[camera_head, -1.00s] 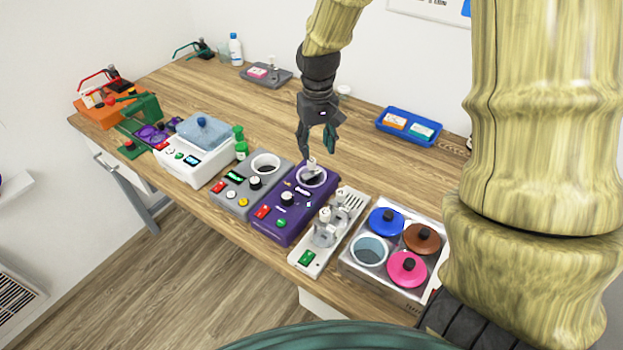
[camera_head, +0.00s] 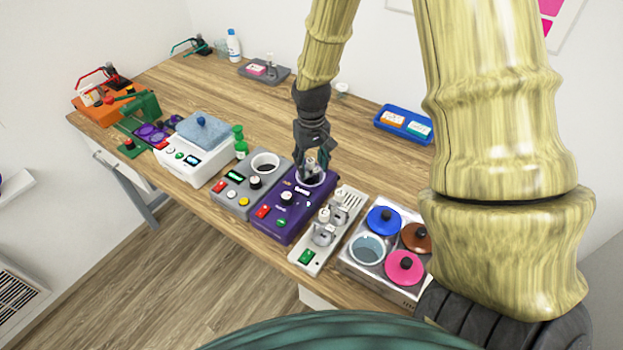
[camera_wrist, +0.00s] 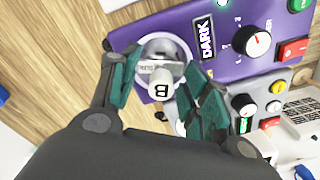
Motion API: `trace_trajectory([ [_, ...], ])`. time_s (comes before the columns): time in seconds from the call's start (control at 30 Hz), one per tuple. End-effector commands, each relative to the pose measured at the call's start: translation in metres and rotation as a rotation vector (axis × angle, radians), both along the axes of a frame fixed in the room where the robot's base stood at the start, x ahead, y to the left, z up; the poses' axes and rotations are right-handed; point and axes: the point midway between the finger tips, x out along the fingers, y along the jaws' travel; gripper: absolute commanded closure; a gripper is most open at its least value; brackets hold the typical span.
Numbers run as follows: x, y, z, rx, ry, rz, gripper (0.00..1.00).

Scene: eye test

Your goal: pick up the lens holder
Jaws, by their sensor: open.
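What looks like the lens holder, a metal piece with a white knob marked with a dark character (camera_wrist: 162,84), sits in the round well of the purple unit (camera_wrist: 205,40). In the head view the purple unit (camera_head: 283,222) stands near the table's front edge, and the holder is largely hidden by my gripper (camera_head: 318,165). In the wrist view my gripper (camera_wrist: 157,82) is open, with one teal finger on each side of the white knob. I cannot tell whether either finger touches it.
A white rack (camera_head: 306,257) with similar metal holders stands right of the purple unit. A grey unit (camera_head: 240,196) with a round well is close on its left. A box of coloured lids (camera_head: 376,275) is further right.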

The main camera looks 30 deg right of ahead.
Motion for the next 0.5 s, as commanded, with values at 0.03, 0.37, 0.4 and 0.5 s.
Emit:
trace_trajectory([
  [0.03, 0.0000, 0.0002, -0.0009, 0.000, 0.000, 0.001, 0.53],
  [0.37, 0.0001, 0.0002, -0.0013, 0.000, 0.000, 0.000, 0.73],
  [0.4, 0.0001, 0.0002, -0.0012, 0.000, 0.000, 0.000, 0.81],
  [0.5, 0.0001, 0.0002, -0.0011, 0.000, 0.000, 0.000, 0.99],
])
